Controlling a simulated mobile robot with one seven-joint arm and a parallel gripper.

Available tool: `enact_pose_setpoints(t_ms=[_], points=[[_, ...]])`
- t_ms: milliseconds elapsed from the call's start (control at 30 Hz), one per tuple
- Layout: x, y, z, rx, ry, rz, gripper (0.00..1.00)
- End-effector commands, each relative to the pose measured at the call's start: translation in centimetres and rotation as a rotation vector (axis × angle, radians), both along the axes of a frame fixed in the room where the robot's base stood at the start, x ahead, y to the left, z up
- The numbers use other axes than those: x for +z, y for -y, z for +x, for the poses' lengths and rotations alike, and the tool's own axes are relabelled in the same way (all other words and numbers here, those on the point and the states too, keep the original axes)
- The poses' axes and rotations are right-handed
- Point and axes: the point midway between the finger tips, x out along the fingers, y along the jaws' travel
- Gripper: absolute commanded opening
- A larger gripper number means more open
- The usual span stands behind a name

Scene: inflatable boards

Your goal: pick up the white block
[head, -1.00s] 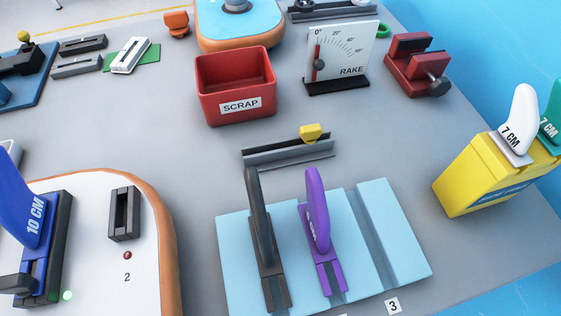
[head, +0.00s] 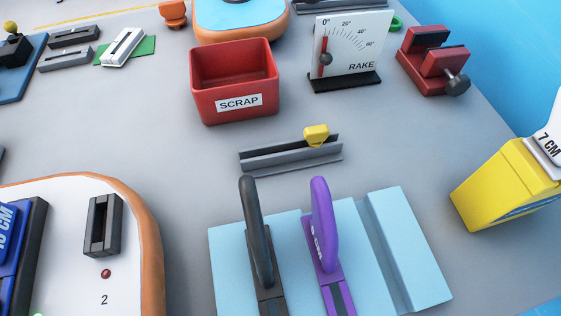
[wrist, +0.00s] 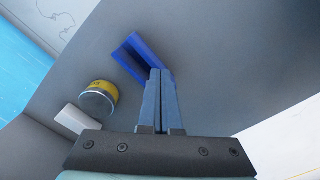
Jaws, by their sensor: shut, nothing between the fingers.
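A white block (head: 122,46) with a dark slot along its top lies on a green pad (head: 142,49) at the upper left of the head view. In the wrist view a whitish block-like piece (wrist: 77,120) lies at the left, partly hidden by my gripper's body; I cannot tell if it is the same block. My gripper (wrist: 161,72) shows only in the wrist view. Its two fingers are together and hold nothing. Their tips overlap a blue channel piece (wrist: 143,56) in the picture; contact cannot be told.
A red SCRAP bin (head: 235,105) stands mid-table, with a grey rail (head: 290,157) in front. A light blue grooved block (head: 405,245) holds black and purple fins. Grey pieces (head: 68,57) lie beside the white block. A yellow-topped round container (wrist: 100,92) shows in the wrist view.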

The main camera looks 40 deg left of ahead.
Motion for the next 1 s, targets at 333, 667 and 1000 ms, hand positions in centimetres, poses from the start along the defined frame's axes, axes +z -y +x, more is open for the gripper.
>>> enact_pose_setpoints(t_ms=[333,667,1000], points=[[-0.2,-0.9,6.9,0.0,0.002,0.001,0.0],[-5.2,-1.0,7.7,0.0,-0.002,0.0,0.0],[-5.0,-0.8,6.6,0.0,-0.001,0.001,0.0]])
